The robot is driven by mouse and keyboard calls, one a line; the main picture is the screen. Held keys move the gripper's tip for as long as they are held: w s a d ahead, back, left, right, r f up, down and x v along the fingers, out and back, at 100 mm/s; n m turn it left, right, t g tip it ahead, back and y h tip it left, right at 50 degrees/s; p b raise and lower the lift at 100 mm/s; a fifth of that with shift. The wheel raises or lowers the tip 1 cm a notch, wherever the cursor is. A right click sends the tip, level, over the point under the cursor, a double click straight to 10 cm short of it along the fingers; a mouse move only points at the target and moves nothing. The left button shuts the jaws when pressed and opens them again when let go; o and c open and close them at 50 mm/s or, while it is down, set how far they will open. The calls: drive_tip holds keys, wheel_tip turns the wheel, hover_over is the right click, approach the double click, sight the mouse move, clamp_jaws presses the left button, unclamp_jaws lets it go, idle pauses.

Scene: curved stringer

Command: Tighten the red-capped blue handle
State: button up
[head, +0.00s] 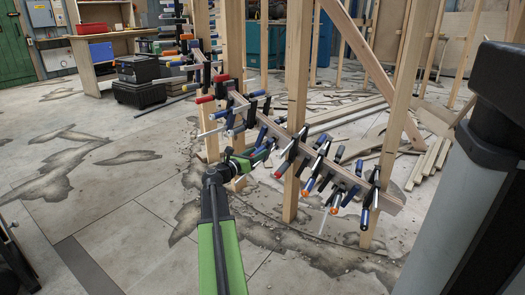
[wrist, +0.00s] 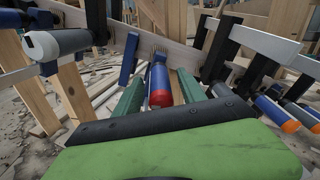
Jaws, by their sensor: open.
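In the wrist view, a blue clamp handle with a red cap (wrist: 160,88) points toward me, with its far end near the curved wooden stringer (wrist: 172,52). My gripper (wrist: 160,78) is open, with one green finger on each side of the handle. I cannot tell whether either finger touches it. In the head view, my gripper (head: 262,156) is beside the clamp row on the stringer (head: 340,172). Several red and blue handles show there, and I cannot tell which is the one between my fingers.
A clamp with a white-capped grey handle (wrist: 58,43) is close on the left in the wrist view. Orange-capped handles (wrist: 288,126) crowd the right. Wooden posts (head: 294,110) hold the stringer. Bare floor (head: 110,200) lies open at left.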

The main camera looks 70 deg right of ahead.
sight(263, 149)
drive_tip(key=x, duration=0.4)
drive_tip(key=shift+c, duration=0.3)
clamp_jaws()
drive_tip(key=shift+s+d, duration=0.1)
